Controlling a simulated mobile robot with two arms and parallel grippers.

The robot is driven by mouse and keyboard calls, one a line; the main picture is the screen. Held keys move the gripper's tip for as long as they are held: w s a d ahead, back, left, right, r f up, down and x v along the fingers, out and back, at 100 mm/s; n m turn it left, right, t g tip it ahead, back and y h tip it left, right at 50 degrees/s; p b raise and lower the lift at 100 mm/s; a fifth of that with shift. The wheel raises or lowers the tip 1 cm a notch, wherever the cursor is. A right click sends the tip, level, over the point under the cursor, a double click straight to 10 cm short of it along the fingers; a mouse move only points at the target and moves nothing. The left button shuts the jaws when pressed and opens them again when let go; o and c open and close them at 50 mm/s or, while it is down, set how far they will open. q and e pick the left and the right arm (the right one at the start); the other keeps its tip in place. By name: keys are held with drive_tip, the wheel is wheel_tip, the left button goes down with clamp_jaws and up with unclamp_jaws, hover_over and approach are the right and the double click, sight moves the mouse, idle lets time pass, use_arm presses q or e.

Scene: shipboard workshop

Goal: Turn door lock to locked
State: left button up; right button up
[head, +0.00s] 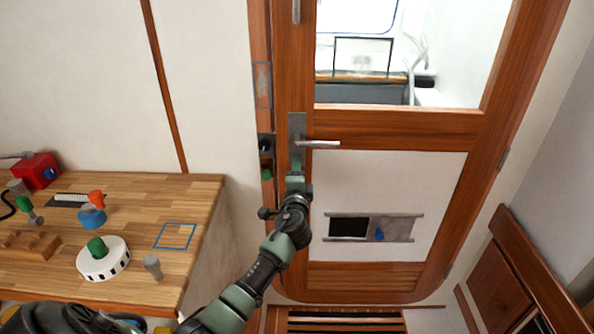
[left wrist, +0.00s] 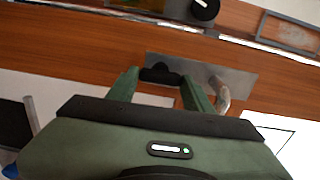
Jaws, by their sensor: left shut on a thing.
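The wooden door (head: 420,128) looks closed in its frame. It carries a metal lock plate (head: 297,128) with a lever handle (head: 318,143) pointing right. My left gripper (head: 296,174) is at the lower end of the plate, below the lever, and hides the lock turn in the head view. In the left wrist view, the gripper's green fingers (left wrist: 160,78) stand on both sides of the dark lock turn (left wrist: 160,73), shut on it. The lever (left wrist: 221,95) is just right of the fingers. The lock turn's exact angle is unclear. My right gripper is not in view.
A dark round knob (head: 266,145) sits on the frame left of the door. A wooden workbench (head: 200,186) with several small objects stands at left. A metal panel with a blue knob (head: 379,235) is low on the door. Wooden drawers (head: 498,280) stand at right.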

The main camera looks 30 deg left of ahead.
use_arm(q)
drive_tip(key=o, duration=1.4)
drive_tip(key=v, duration=0.8)
drive_tip(key=shift+a+b, duration=0.1)
drive_tip(key=shift+b, duration=0.2)
drive_tip(key=shift+w, duration=0.1)
